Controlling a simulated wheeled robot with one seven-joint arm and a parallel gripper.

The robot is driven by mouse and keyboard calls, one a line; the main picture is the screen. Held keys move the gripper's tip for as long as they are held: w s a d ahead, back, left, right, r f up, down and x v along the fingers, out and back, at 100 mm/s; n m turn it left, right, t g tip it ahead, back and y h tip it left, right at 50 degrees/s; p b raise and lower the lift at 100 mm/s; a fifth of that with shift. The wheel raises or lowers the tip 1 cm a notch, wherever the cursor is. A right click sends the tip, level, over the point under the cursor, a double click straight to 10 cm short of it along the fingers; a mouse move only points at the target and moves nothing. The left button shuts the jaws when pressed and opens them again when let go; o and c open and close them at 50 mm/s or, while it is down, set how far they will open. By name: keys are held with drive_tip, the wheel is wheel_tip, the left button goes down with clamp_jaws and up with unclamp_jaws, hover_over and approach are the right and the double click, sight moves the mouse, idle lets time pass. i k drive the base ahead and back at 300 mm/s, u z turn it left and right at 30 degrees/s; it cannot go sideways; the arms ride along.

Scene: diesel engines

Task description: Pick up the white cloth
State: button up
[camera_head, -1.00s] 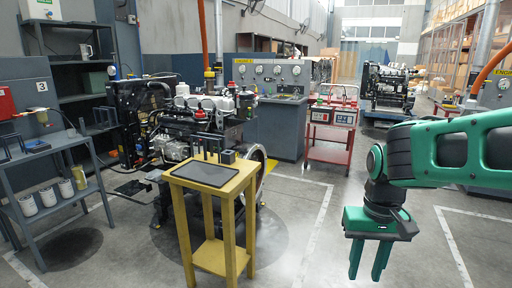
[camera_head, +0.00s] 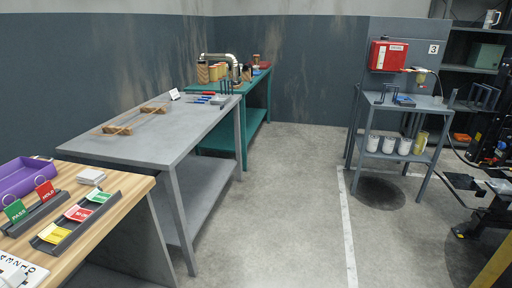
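A small white, flat, folded-looking thing (camera_head: 90,177) lies on the wooden table (camera_head: 128,190) at the left, near its back edge. It may be the white cloth or a stack of cards; it is too small to tell. My gripper is not in view.
The wooden table also holds a purple bin (camera_head: 28,178), a dark tray (camera_head: 62,236) with coloured cards, and a sign holder (camera_head: 38,208). A grey table (camera_head: 190,128) and a green bench (camera_head: 258,98) stand behind. A grey shelf (camera_head: 405,110) stands right. The middle floor is clear.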

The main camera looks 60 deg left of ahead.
sight(89, 177)
drive_tip(key=u, duration=3.05)
drive_tip(key=k, duration=0.6)
drive_tip(key=z, duration=0.8)
drive_tip(key=i, duration=1)
drive_tip(key=z, duration=0.4)
drive_tip(key=i, duration=1.15)
drive_tip(key=u, duration=0.9)
drive_tip(key=i, duration=0.65)
drive_tip(key=u, duration=0.55)
